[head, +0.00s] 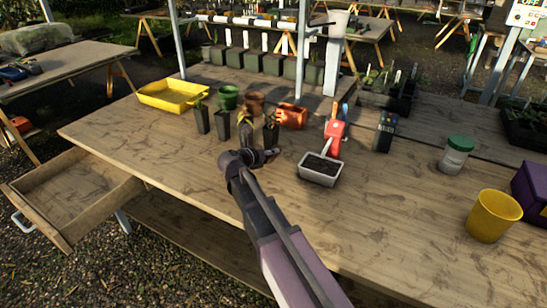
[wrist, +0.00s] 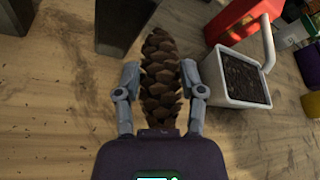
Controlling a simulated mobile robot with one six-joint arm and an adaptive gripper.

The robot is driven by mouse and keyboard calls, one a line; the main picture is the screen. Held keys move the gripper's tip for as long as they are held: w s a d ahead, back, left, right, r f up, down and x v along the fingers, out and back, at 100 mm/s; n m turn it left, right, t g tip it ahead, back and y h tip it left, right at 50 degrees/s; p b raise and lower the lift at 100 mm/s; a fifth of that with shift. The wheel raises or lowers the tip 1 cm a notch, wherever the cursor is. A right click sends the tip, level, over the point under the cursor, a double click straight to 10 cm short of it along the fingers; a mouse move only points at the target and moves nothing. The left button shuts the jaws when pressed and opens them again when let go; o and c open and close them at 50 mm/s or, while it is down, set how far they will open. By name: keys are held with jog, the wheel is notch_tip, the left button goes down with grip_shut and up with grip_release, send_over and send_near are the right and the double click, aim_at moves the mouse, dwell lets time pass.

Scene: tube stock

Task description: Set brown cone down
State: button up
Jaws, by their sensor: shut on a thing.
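The brown cone (wrist: 161,75) is a scaly pine cone. In the wrist view it stands out between the two fingers of my gripper (wrist: 157,92), pointing away from the palm. My gripper is shut on its lower part, with one finger on each side. In the head view my gripper (head: 261,154) is low over the middle of the wooden table (head: 390,215), just in front of the dark pots. The cone is small and partly hidden there. I cannot tell whether it touches the table.
Black pots (head: 223,125) stand just behind and left of my gripper. A yellow tray (head: 172,107) is at the back left, a yellow pot (head: 494,215) at right. The front table is clear.

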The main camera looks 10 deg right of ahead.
aim_at(275, 156)
jog(key=shift+w+d, duration=0.95)
jog(key=shift+d, duration=0.15)
jog(key=shift+f, duration=0.1)
jog(key=shift+f+b, duration=1.7)
jog(key=shift+b, duration=0.05)
jog(key=shift+f, duration=0.15)
jog(key=o, duration=1.1)
